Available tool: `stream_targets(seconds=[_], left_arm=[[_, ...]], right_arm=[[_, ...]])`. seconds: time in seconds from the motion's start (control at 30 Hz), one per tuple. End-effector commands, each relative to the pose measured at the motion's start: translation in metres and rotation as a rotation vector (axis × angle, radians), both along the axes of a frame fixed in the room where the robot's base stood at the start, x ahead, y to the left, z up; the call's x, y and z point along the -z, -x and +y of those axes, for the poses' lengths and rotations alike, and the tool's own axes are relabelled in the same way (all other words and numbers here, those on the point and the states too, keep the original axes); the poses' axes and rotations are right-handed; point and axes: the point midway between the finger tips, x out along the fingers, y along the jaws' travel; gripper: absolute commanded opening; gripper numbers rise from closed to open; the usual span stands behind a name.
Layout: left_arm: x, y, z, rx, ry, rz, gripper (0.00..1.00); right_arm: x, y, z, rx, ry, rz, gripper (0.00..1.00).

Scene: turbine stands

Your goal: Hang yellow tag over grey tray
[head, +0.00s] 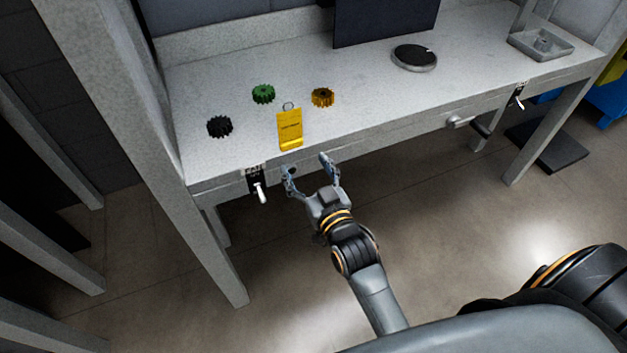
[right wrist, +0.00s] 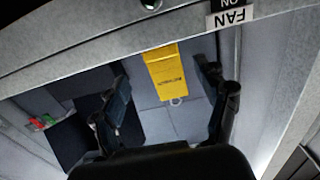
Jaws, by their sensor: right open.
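The yellow tag (head: 290,128) is near the front edge of the workbench, left of the middle, with a metal ring at its top end. In the right wrist view the tag (right wrist: 166,72) shows between the fingers with its ring toward the gripper. My right gripper (head: 308,166) is open and empty, just in front of the bench's front edge and apart from the tag. The grey tray (head: 556,50) is at the far right end of the bench, with a small raised part inside. My left gripper is not in view.
Black (head: 220,127), green (head: 263,94) and orange (head: 323,97) gears sit around the tag. A round dark disc (head: 414,57) lies in front of a dark panel (head: 385,22). A FAN switch (head: 257,187) is on the front edge.

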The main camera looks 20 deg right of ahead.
Motion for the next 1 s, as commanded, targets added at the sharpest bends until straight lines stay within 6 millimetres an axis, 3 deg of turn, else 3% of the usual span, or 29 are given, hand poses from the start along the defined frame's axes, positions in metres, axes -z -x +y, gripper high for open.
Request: stream_targets(seconds=[0.1, 0.3, 0.67, 0.77, 0.83, 0.97, 1.0], left_arm=[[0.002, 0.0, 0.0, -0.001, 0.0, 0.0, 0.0], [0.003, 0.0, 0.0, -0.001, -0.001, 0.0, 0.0], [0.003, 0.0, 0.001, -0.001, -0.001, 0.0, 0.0], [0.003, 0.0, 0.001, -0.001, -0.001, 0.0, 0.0], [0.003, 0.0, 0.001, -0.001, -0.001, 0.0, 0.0], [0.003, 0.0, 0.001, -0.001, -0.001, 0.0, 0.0], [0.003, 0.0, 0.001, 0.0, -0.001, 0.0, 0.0]], right_arm=[[0.001, 0.022, 0.0, -0.001, 0.0, 0.001, 0.74], [0.001, 0.043, -0.001, -0.001, 0.0, 0.001, 0.74], [0.003, 0.047, -0.001, -0.002, 0.0, 0.006, 0.74], [0.032, 0.046, 0.004, -0.015, 0.003, 0.061, 0.74], [0.074, 0.048, 0.01, -0.033, 0.008, 0.143, 0.74], [0.187, 0.069, 0.023, -0.079, 0.026, 0.368, 0.74], [0.224, 0.082, 0.025, -0.092, 0.035, 0.446, 0.74]])
